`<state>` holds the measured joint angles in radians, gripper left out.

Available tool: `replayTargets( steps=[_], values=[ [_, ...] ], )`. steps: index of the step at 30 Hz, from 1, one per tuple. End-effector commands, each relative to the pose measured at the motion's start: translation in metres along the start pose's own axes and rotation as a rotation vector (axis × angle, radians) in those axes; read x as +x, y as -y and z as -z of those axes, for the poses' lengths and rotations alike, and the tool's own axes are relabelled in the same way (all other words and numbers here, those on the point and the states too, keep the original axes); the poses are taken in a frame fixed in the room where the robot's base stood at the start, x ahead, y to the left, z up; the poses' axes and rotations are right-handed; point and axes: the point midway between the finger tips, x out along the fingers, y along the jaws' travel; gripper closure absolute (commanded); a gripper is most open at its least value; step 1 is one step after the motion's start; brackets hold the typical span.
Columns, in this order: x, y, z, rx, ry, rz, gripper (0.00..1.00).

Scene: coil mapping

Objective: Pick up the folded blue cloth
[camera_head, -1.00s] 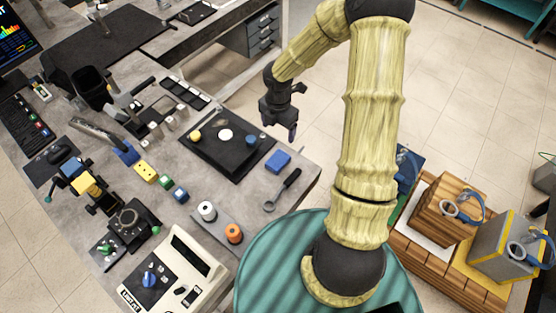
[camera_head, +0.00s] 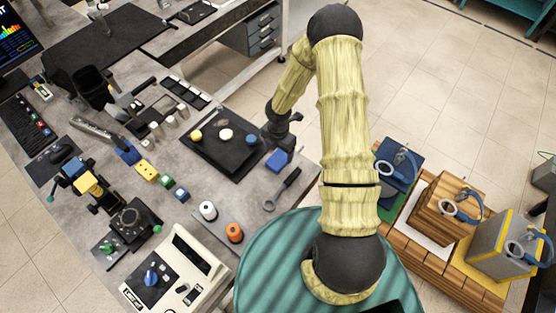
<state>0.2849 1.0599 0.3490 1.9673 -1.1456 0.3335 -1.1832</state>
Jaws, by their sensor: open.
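The folded blue cloth (camera_head: 277,161) is a small blue block-like shape on the grey workbench, near its right edge and just right of the black mat. My gripper (camera_head: 286,146) is right beside and above the cloth, over the bench's right edge. Its dark fingers point down and overlap the cloth's right end in the picture. The gripper is open with nothing between its fingers. I cannot tell whether the fingers touch the cloth.
The black mat (camera_head: 218,163) holds several small round pieces. A dark-handled tool (camera_head: 282,188) lies in front of the cloth. White (camera_head: 208,210) and orange (camera_head: 234,232) spools stand nearer. Blue, wooden and grey boxes (camera_head: 500,245) stand on crates at the right.

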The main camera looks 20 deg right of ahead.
Motion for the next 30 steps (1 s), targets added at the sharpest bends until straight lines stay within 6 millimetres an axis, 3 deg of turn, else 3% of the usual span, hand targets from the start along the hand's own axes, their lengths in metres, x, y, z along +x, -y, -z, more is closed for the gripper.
replayTargets(
  steps=[10, 22, 30],
  values=[
    [0.003, 0.000, 0.001, -0.002, 0.000, 0.001, 0.20],
    [0.048, 0.001, 0.003, -0.002, 0.000, 0.001, 0.20],
    [0.052, 0.001, 0.003, 0.000, 0.001, -0.001, 0.20]
  ],
)
